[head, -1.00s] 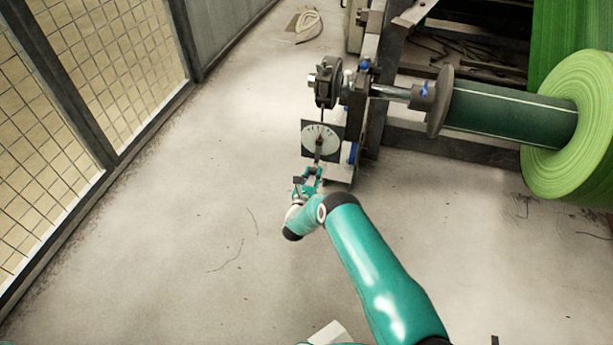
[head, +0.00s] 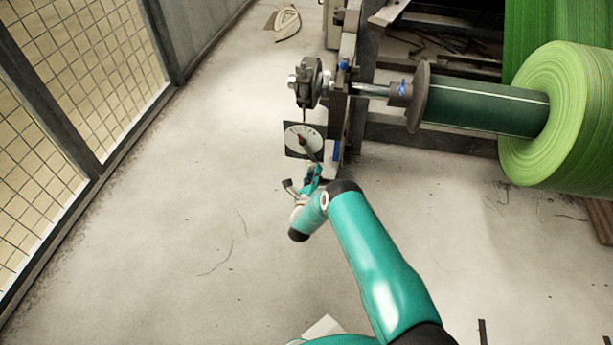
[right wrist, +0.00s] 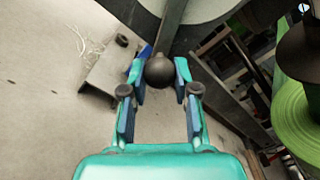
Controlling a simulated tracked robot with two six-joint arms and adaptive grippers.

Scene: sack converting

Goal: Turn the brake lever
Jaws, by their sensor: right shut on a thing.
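The brake lever (head: 309,152) is a dark bar on a square plate with a pale round dial (head: 296,137), below the brake at the shaft end. From the dial it slants down and to the right. In the right wrist view the lever (right wrist: 172,28) ends in a dark ball knob (right wrist: 160,71). My right gripper (head: 316,172) is at the lever's lower end, its fingers shut on the knob from both sides; it also shows in the right wrist view (right wrist: 160,82). My left gripper is not in view.
A green roll (head: 560,115) sits on a shaft at the right, carried by a dark machine frame (head: 400,135). A mesh fence (head: 60,90) runs along the left. The concrete floor (head: 180,230) between them is mostly clear.

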